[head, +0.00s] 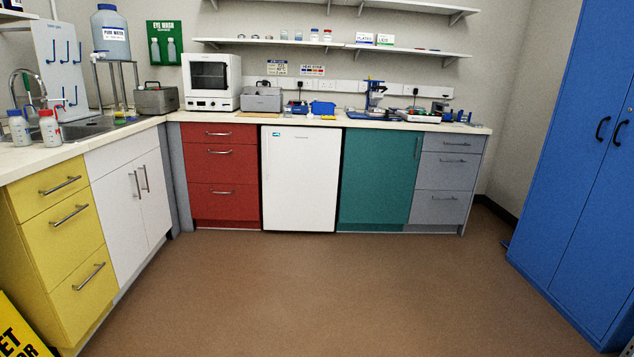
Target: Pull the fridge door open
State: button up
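The fridge (300,180) is a small white undercounter unit in the head view, a little left of the middle. It stands below the back bench between red drawers and a green cupboard. Its white door faces me and looks closed. My gripper is not in view.
Brown floor (310,285) is clear up to the fridge. Red drawers (221,172) and a green cupboard (378,178) flank it. Yellow drawers (65,250) and a yellow sign (18,330) are at left. A tall blue cabinet (575,190) stands at right.

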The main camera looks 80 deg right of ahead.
aim_at(300, 164)
jog(key=z, duration=2.3)
jog(key=i, duration=0.75)
jog(key=i+u, duration=0.15)
jog(key=i, duration=0.65)
jog(key=i+l, duration=0.1)
jog(key=i, duration=0.65)
jog(key=i+u, duration=0.1)
jog(key=i, duration=0.65)
jog(key=i+l, duration=0.2)
jog(key=i, duration=0.6)
jog(key=j+u, duration=0.05)
